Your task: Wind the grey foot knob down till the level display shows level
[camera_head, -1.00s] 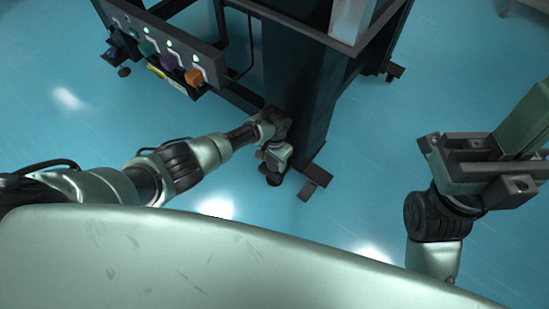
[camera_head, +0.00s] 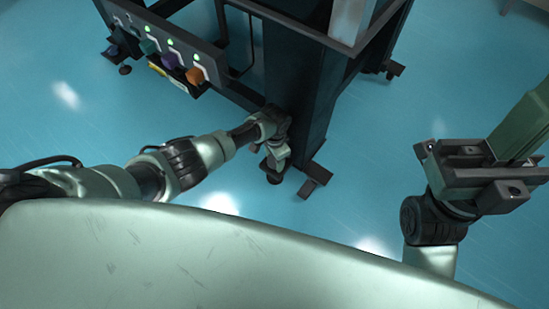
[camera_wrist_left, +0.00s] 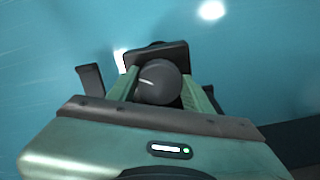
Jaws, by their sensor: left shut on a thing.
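In the left wrist view the round dark grey foot knob (camera_wrist_left: 160,84) sits between the green fingers of my left gripper (camera_wrist_left: 161,92). The fingers are shut on its sides. In the head view my left gripper (camera_head: 275,168) is low at the foot of the dark table leg (camera_head: 292,90), and hides most of the knob there. My right gripper (camera_head: 480,172) is at the right of the head view, away from the table; I cannot tell its jaw opening. I cannot make out a level display in either view.
A panel (camera_head: 165,48) with green lights and coloured blocks, including an orange one (camera_head: 195,76), hangs on the table's left side. Dark foot plates (camera_head: 314,181) stick out at the leg's base. The blue floor (camera_head: 375,140) between leg and right arm is clear.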

